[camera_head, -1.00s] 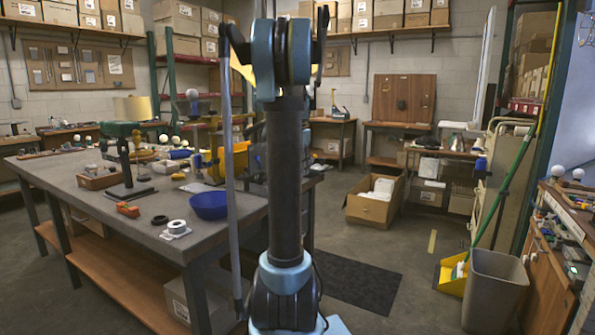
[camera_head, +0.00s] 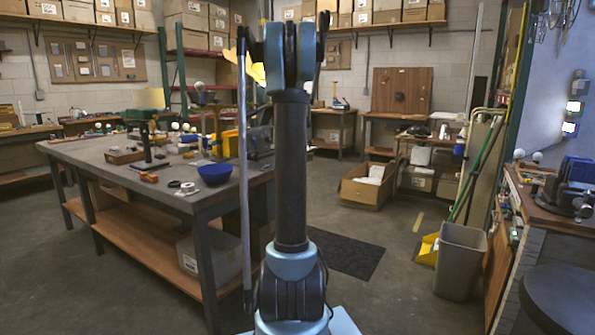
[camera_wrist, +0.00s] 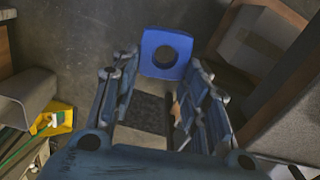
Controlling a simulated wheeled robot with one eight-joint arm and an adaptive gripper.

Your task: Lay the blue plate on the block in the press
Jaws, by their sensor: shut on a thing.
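The blue plate (camera_wrist: 147,47), a flat square with a round hole, shows at the top middle of the wrist view. My gripper (camera_wrist: 163,66) is shut on it, with a finger at each side and the plate held at the fingertips above the floor. In the head view my arm's column hides the gripper and plate. A blue and dark machine (camera_head: 578,180) stands on the right-hand bench; I cannot tell for sure whether it is the press. No block can be made out in it.
A grey bin (camera_head: 460,260), yellow dustpan (camera_head: 427,250) and open carton (camera_head: 367,187) stand on the floor at right. A dark round top (camera_head: 570,305) is near, at lower right. Floor between is open.

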